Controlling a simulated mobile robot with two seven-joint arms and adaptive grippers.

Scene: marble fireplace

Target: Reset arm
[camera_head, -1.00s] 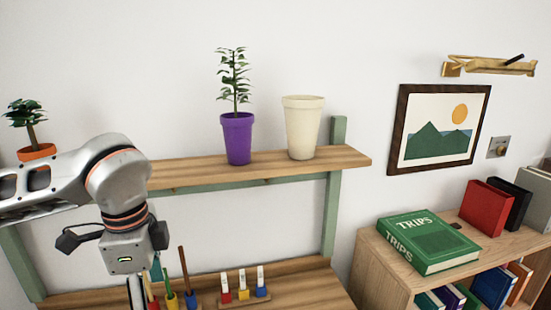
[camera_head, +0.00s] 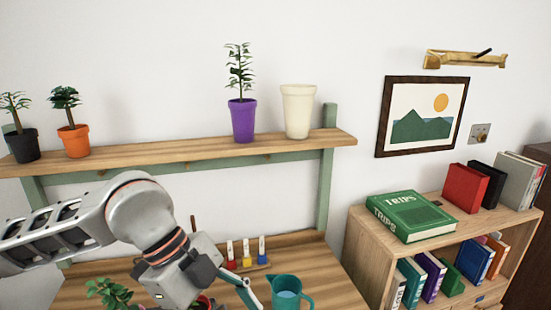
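My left arm comes in from the left and bends down in front of the shelf. Its wrist and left gripper (camera_head: 185,284) are low in the picture, over the workbench. My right arm and gripper are not in view.
A shelf (camera_head: 200,151) holds a black pot (camera_head: 23,147), orange pot (camera_head: 74,141), purple pot (camera_head: 243,120) and cream pot (camera_head: 298,112). A teal jug (camera_head: 288,292) and leafy plant (camera_head: 110,293) are below. A bookcase (camera_head: 370,262) with a green book (camera_head: 408,214) stands right.

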